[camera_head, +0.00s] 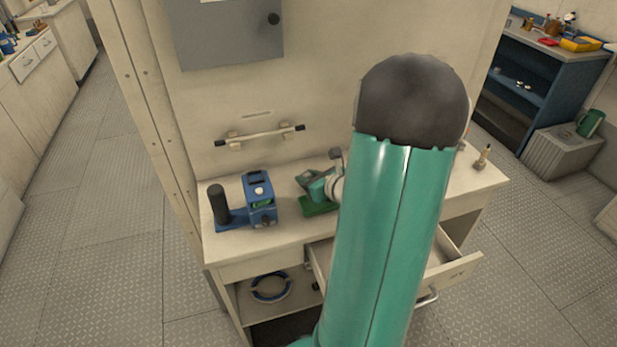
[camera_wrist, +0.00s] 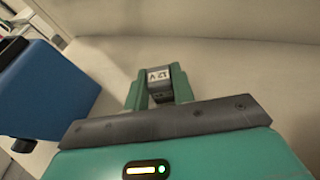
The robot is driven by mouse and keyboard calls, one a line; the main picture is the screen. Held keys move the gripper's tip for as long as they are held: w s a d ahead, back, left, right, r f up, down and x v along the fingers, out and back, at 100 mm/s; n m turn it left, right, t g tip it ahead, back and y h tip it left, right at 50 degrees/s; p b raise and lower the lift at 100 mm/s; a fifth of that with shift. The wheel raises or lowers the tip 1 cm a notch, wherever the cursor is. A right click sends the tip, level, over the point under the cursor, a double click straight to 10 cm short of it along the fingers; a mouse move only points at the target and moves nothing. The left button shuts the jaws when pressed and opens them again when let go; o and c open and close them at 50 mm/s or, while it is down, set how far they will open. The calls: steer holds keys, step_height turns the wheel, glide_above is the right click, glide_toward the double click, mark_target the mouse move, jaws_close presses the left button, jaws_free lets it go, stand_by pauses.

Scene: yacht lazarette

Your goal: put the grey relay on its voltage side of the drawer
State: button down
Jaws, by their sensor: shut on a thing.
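The grey relay (camera_wrist: 159,74) shows in the wrist view between my gripper's two green fingers, with a white label that appears to read 12 V, seen upside down. My gripper (camera_wrist: 158,92) is shut on it. In the head view my gripper (camera_head: 310,180) is over the worktop, above a dark green flat piece (camera_head: 318,209); the relay cannot be made out there. The drawer (camera_head: 455,271) below the worktop is pulled open at the right. My arm covers most of its inside, so its sides and any markings are hidden.
A blue device (camera_head: 260,203) with a black cylinder (camera_head: 216,204) stands left of my gripper; its blue side (camera_wrist: 45,90) is close by in the wrist view. A small brass-tipped item (camera_head: 482,158) stands at the worktop's right end. A rail (camera_head: 265,135) is on the wall behind.

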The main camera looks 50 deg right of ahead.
steer(key=shift+f, duration=0.2)
steer(key=c, duration=1.2)
jaws_free()
steer(key=shift+r, duration=0.1)
